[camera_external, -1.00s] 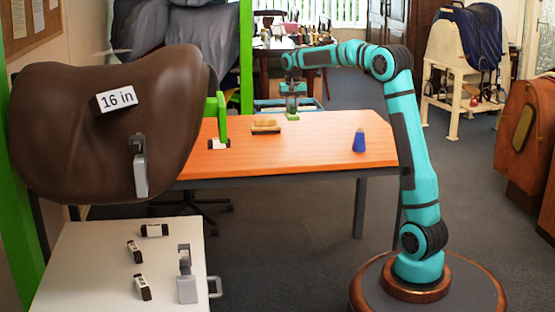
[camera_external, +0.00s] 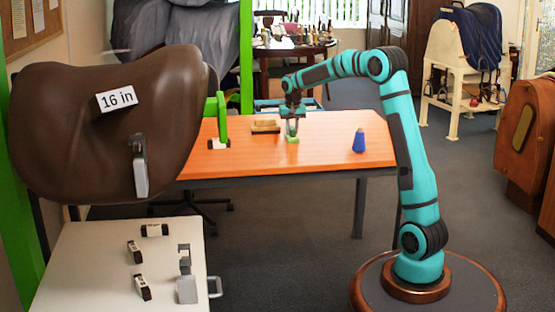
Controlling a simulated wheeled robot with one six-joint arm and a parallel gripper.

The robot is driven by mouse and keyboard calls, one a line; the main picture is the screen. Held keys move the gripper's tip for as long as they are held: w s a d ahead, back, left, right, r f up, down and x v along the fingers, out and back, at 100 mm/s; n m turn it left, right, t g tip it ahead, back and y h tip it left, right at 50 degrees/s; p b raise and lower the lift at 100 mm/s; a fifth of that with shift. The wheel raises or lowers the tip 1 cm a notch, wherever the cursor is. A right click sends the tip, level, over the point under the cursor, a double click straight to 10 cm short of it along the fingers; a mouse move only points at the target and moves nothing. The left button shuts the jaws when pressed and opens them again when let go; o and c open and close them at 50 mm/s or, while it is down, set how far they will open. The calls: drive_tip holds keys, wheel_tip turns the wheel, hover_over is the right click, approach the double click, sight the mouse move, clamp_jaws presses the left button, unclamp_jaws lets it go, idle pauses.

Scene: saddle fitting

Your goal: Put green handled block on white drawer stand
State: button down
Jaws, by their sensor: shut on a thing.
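My gripper (camera_external: 292,125) is shut, pointing down over the orange table. Directly under its fingers is a small green block (camera_external: 292,140), held at or just above the tabletop; I cannot tell whether it touches. Its handle is hidden between the fingers. The white drawer stand (camera_external: 85,270) is at the lower left, with a handle on its right side. It is well to the left and nearer the camera than my gripper.
The stand carries several dark labelled blocks (camera_external: 142,287) and a grey bracket (camera_external: 187,288). A brown saddle (camera_external: 100,150) overhangs its back. The orange table (camera_external: 330,150) holds a green upright piece (camera_external: 222,118), a tan brush-like block (camera_external: 265,127) and a blue bottle (camera_external: 359,142).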

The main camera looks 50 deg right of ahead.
sight(293, 129)
drive_tip(key=shift+f, duration=0.1)
drive_tip(key=c, duration=1.2)
unclamp_jaws()
wheel_tip(293, 129, up, 12)
drive_tip(key=s+a, duration=0.1)
